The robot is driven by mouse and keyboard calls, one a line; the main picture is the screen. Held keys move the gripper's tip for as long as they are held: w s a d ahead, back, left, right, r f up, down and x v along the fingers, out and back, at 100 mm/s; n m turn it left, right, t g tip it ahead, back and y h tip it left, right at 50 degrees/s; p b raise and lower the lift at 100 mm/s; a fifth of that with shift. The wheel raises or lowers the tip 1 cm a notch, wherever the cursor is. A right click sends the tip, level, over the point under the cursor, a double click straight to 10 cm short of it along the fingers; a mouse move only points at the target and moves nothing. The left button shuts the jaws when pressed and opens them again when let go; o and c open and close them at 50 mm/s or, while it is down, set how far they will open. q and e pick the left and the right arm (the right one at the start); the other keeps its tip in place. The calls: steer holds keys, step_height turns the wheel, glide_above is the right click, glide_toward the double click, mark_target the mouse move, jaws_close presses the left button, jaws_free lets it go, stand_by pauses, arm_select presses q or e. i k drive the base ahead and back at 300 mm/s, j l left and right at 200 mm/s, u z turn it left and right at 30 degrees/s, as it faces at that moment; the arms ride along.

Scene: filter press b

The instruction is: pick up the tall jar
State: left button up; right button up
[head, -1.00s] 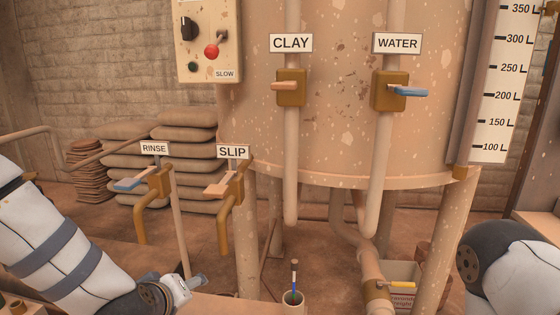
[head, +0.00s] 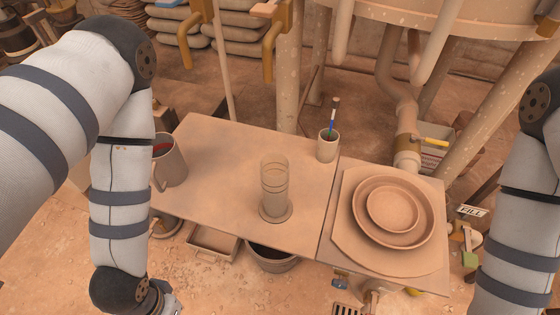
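The tall jar (head: 274,186) is a clear, narrow cylinder with thin rings around it. It stands upright on a round base near the middle of the table (head: 225,150) in the head view. My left arm hangs down at the left of the table, and its gripper is cut off at the bottom edge; only a small piece near the wrist shows. My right arm comes in at the right edge, and its gripper is out of the picture. Neither gripper is seen touching the jar.
A mug (head: 170,165) with something red inside stands at the table's left edge. A cup (head: 327,147) with a brush stands at the back. Stacked round dishes (head: 393,207) lie on a board at the right. Tank legs and pipes rise behind. The table around the jar is clear.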

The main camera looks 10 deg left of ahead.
mark_target(275, 206)
steer(key=k+l+u, duration=0.1)
steer(key=l+u, duration=0.35)
steer(key=k+l+u, duration=0.15)
steer(key=l+u, duration=0.15)
steer(key=u, duration=0.2)
